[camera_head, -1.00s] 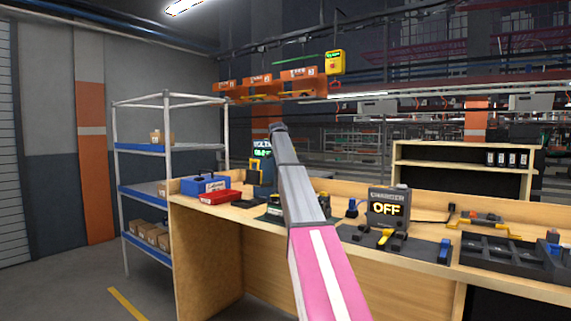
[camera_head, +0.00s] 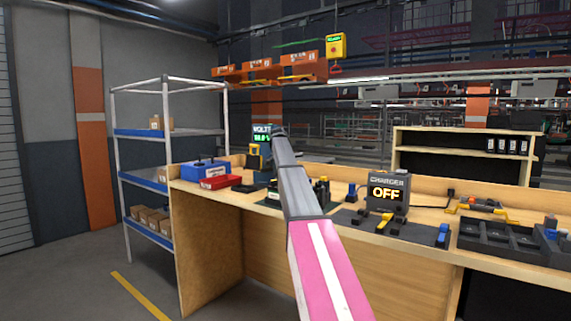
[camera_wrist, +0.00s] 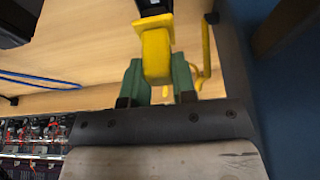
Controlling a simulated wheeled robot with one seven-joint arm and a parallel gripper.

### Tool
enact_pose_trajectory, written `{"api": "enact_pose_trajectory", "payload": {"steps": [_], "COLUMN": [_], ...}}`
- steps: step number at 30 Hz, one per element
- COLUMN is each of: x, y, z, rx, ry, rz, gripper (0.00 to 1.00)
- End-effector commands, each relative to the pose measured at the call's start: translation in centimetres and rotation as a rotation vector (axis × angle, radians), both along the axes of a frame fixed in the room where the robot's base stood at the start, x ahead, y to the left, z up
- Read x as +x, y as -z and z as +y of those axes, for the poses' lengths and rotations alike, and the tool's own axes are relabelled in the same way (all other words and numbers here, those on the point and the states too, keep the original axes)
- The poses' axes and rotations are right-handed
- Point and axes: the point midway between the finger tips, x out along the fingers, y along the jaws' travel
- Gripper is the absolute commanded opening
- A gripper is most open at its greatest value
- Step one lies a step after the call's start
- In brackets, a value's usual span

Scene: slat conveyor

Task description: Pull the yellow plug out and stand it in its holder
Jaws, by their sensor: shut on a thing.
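In the wrist view a yellow plug (camera_wrist: 156,53) sits between the green fingers of my gripper (camera_wrist: 158,82), which are shut on it. Its far end meets a dark block with a yellow collar at the top of the picture. I cannot tell whether it is still seated there. In the head view my gripper is hidden behind my own arm. A yellow and black piece (camera_head: 254,156) stands by the lit volt display (camera_head: 262,135), just left of my arm. I cannot make out which thing is the plug's holder.
A charger box (camera_head: 387,192) reading OFF stands on the wooden bench (camera_head: 215,197), with a yellow-handled piece (camera_head: 384,222) before it. A red tray (camera_head: 217,183) and blue box (camera_head: 204,168) lie left. A black compartment tray (camera_head: 510,244) is at right. A yellow bent bar (camera_wrist: 201,65) runs beside my fingers.

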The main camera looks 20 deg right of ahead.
Motion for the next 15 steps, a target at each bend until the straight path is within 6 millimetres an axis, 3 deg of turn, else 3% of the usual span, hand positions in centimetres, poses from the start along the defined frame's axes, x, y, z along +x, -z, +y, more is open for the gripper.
{"api": "enact_pose_trajectory", "payload": {"steps": [15], "x": [0.02], "y": [1.31], "z": [0.00], "rx": [-0.001], "ry": [0.000], "rz": [-0.001], "gripper": [0.00]}}
